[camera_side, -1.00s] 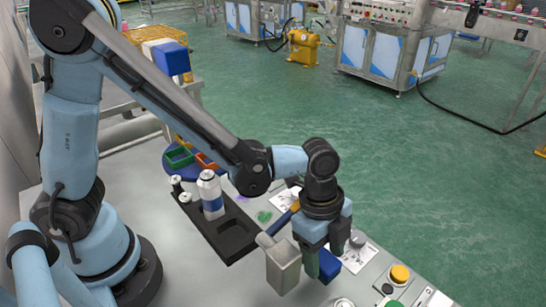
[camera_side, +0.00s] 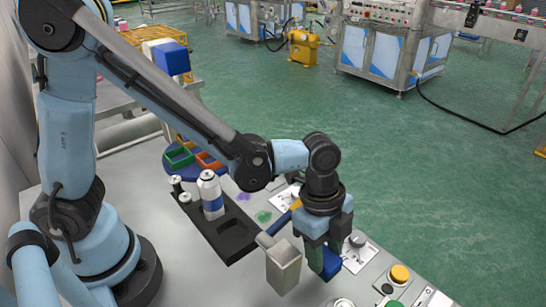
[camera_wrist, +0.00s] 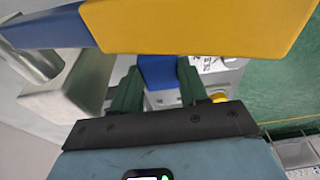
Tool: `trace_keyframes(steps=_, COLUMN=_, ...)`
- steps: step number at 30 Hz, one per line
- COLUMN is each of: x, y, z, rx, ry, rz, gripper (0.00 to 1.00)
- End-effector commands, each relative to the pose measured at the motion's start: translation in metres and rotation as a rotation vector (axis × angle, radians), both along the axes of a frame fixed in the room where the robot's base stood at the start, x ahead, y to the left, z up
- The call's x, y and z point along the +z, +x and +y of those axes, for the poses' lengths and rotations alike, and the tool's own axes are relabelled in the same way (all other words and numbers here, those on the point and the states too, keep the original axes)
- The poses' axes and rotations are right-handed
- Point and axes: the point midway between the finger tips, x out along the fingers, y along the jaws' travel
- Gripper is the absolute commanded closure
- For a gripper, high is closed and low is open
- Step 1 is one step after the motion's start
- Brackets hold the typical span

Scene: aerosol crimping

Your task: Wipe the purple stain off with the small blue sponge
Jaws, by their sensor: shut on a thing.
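The small blue sponge (camera_side: 331,262) is between the fingers of my gripper (camera_side: 322,256), which is shut on it. The sponge hangs low near the front of the table; I cannot tell how far it is above the surface. In the wrist view the blue sponge (camera_wrist: 157,72) shows between the green fingers of my gripper (camera_wrist: 158,88). The purple stain (camera_side: 244,197) is a faint patch on the table in the side view, behind and left of my gripper, to the right of the black tray. The wrist view does not show the stain.
A metal box (camera_side: 283,268) stands just left of my gripper. A black tray (camera_side: 235,237) holds a white can (camera_side: 210,193). A green stain (camera_side: 263,216) lies near the purple one. A yellow-and-blue block (camera_wrist: 200,25) crosses the wrist view. A yellow button (camera_side: 400,273) is at right.

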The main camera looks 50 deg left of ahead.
Motion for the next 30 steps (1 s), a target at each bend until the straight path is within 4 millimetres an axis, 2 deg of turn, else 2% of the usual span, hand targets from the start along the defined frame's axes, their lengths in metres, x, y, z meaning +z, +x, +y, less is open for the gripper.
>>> trace_keyframes(steps=21, x=0.038, y=0.000, z=0.000, rx=0.000, ry=0.000, rz=0.000, gripper=0.69)
trace_keyframes(steps=30, x=0.041, y=0.000, z=0.000, rx=0.000, ry=0.000, rz=0.000, gripper=0.69)
